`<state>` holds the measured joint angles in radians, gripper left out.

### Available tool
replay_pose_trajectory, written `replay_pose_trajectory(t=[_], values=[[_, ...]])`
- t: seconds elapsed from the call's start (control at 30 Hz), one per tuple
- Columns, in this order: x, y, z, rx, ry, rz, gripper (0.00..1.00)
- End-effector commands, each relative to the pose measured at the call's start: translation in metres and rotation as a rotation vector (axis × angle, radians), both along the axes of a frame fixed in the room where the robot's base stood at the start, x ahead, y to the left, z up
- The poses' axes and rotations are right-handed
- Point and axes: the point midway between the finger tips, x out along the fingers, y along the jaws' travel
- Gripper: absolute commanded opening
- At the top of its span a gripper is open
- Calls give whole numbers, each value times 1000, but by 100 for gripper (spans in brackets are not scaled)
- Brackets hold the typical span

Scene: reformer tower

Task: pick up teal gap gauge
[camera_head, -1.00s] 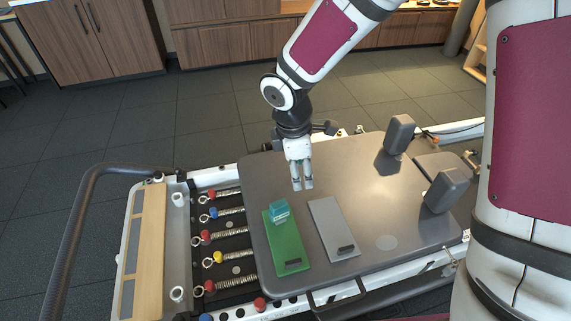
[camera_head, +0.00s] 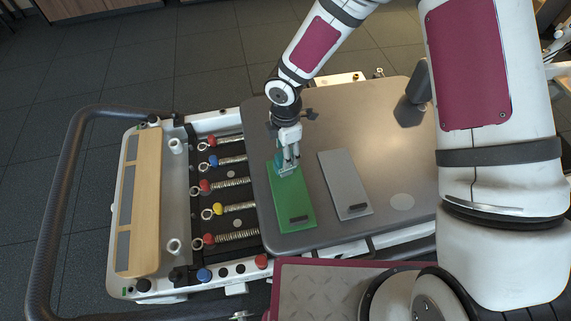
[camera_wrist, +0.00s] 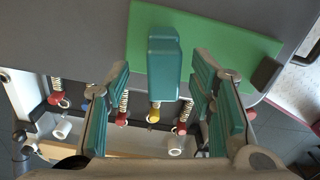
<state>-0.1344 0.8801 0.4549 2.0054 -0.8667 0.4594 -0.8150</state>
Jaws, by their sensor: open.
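The teal gap gauge (camera_wrist: 162,68) is a blocky teal piece standing on the far end of the green board (camera_wrist: 205,38). In the wrist view it sits ahead of and roughly between the open fingers of my gripper (camera_wrist: 165,105), which look empty. In the head view my gripper (camera_head: 288,170) is at the upper end of the green board (camera_head: 294,207). The gauge (camera_head: 279,164) is partly hidden there by the fingers. I cannot tell whether a finger touches it.
A grey board (camera_head: 345,184) lies right of the green one on the dark platform (camera_head: 300,110). A dark shoulder block (camera_head: 410,112) stands at the platform's right. Springs with coloured knobs (camera_head: 227,184) lie to the left, beside a wooden bar (camera_head: 146,203).

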Motion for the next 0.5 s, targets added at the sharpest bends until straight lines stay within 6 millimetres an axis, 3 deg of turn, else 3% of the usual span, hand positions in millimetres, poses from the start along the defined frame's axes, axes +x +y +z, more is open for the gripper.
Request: replay_pose_trajectory(t=[0.27,0.5], values=[[-1,0,-17,-1,0,1,50],[-4,1,-51,0,0,1,50]])
